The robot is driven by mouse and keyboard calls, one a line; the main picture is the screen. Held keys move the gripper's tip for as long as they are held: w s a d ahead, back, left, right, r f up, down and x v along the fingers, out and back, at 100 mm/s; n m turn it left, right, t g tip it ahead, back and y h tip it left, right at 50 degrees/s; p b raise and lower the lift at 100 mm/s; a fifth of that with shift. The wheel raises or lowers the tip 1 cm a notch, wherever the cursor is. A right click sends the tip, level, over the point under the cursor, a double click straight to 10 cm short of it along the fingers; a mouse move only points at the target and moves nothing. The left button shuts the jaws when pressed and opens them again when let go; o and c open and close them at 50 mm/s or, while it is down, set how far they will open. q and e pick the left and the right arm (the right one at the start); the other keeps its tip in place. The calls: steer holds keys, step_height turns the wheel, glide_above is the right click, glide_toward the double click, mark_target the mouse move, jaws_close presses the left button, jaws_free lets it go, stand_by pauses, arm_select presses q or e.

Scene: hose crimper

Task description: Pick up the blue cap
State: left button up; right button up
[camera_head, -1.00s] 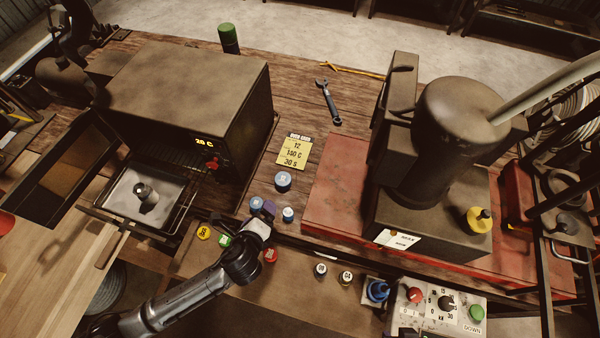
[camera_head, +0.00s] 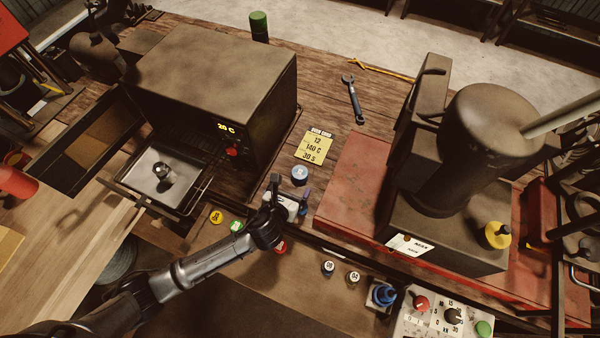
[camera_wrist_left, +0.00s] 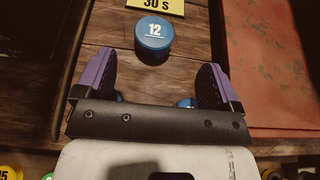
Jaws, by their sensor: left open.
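A blue cap (camera_head: 299,175) marked 12 stands on the wooden bench below the yellow note. In the left wrist view the blue cap (camera_wrist_left: 153,40) is ahead of the fingertips, roughly centred between them. My left gripper (camera_head: 290,188) is open and empty, just short of this cap in the head view. Its purple-padded fingers (camera_wrist_left: 156,65) are spread on either side in the wrist view. Two smaller blue caps are mostly hidden behind the gripper; parts of them show at its right (camera_wrist_left: 186,102) and left (camera_wrist_left: 118,97). My right gripper is not in view.
The yellow note (camera_head: 314,147) lies beyond the cap. An oven (camera_head: 215,75) with its door open stands left, and a press on a red base (camera_head: 365,190) stands right. Yellow (camera_head: 216,217) and green (camera_head: 236,226) caps lie near my left arm. A wrench (camera_head: 352,98) lies farther back.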

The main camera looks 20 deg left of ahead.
mark_target(299, 173)
arm_select(q)
steer(key=shift+a+b+x, duration=0.15)
steer(key=shift+a+x, duration=0.05)
steer(key=shift+x, duration=1.75)
steer(key=shift+a+b+x, duration=0.15)
steer(key=shift+x, duration=1.8)
steer(key=shift+f, duration=0.15)
steer(key=shift+c, duration=0.4)
steer(key=c, duration=0.9)
